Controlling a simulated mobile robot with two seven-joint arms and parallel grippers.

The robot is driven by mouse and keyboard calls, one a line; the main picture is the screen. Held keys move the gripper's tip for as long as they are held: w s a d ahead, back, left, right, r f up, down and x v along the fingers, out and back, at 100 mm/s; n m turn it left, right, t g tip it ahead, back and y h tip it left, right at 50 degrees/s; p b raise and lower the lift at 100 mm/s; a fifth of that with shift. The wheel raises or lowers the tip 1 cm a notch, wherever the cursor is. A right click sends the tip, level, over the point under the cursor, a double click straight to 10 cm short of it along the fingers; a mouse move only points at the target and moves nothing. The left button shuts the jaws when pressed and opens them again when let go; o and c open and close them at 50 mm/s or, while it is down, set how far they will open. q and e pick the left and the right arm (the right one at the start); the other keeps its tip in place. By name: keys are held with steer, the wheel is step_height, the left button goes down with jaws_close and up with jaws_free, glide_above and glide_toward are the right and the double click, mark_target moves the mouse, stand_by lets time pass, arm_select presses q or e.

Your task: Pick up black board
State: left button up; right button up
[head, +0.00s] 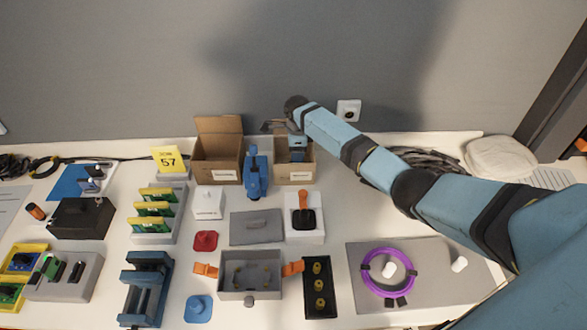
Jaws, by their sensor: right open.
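A flat black board (308,262) with several round brass-coloured pieces on it lies on the white table, right of the grey open box. It is the thing that best fits the task's black board. My right arm reaches in from the right to the back of the table. My right gripper (277,127) is open, in front of the grey wall and above the small right carton, far from the black board. Whether anything in the carton is black is hidden. My left gripper is not in view.
Two open cardboard cartons, the larger (217,171) and the smaller (295,174), stand at the back. A grey open box (251,291) with orange clips is left of the board. A purple ring (366,276) lies on a grey plate to the right.

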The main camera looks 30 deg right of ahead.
steer(key=f, duration=0.4)
steer(key=shift+s+a, duration=0.25)
steer(key=shift+a, duration=0.05)
steer(key=shift+f, duration=0.5)
jaws_close()
steer(key=shift+r, duration=0.1)
steer(key=shift+r, duration=0.55)
step_height(320, 180, up, 19)
steer(key=p, duration=0.1)
